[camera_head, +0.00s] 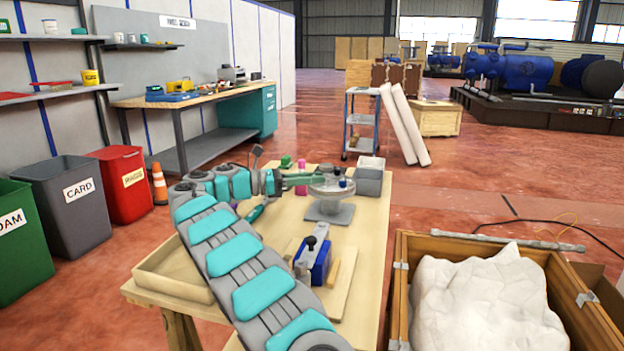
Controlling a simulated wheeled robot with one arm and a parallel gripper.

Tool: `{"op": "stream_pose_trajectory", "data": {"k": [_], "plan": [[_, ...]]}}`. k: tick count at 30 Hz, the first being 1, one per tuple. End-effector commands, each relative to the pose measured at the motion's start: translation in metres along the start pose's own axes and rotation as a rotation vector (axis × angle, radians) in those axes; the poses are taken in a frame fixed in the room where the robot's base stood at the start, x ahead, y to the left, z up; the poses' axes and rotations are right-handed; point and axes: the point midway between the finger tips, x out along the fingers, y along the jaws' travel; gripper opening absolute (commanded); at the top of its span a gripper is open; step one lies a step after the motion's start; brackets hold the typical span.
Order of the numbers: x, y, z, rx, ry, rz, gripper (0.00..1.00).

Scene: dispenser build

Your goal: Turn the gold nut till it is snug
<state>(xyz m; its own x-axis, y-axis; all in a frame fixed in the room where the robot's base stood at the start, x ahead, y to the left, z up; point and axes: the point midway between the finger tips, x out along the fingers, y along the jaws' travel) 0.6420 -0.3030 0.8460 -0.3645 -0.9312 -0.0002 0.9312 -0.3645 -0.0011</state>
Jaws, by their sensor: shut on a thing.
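My gripper (283,181) is small in this view, at the far end of my arm, over the back half of the wooden table. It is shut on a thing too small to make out. A green bar-like shape (298,180) extends right from it to the grey round-topped stand (330,208). I cannot tell whether that shape is part of the gripper or a held tool. Small dark and blue parts (342,183) sit on the stand's top. I cannot make out the gold nut; it is hidden or too small.
The wooden table (372,215) also bears a grey box (369,180), a pink piece (301,165), a teal-handled tool (256,212), a blue device (316,262) on a board and a shallow wooden tray (160,283). A wooden crate (590,300) stands at the right.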

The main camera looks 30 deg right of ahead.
Motion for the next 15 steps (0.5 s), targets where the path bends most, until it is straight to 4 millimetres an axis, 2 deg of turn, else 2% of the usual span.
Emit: {"op": "stream_pose_trajectory", "data": {"k": [6,7,15], "plan": [[0.0004,-0.0001,0.0025,0.003,-0.002,0.001,0.0],[0.0003,-0.0001,0.0026,0.003,-0.002,0.001,0.23],[0.0001,0.0,0.0015,0.002,-0.001,0.001,0.51]]}}
